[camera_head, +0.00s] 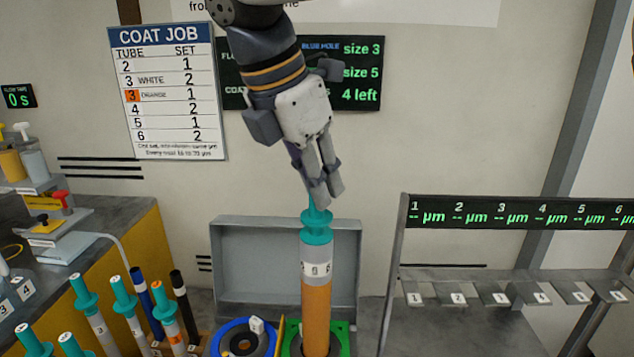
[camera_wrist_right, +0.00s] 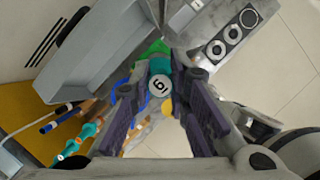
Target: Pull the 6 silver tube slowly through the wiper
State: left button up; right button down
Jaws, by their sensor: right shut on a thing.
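The tube marked 6 has a teal handle (camera_head: 317,232), a silver upper section with a white label (camera_head: 316,262), and an orange lower section (camera_head: 316,305). It stands upright in the green square wiper (camera_head: 344,338), its lower end hidden. My right gripper (camera_head: 322,196) is above the tube, pointing down, shut on the top of the teal handle. My left gripper is not in view.
A blue ring (camera_head: 226,340) with a white tag is left of the green wiper. Several teal-handled tubes (camera_head: 124,300) and dark-capped ones (camera_head: 180,290) stand further left. A grey box (camera_head: 285,235) stands behind. A numbered rack (camera_head: 500,285) is at the right.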

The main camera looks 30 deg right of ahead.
jog(key=shift+r, duration=4.95)
jog(key=shift+r, duration=1.8)
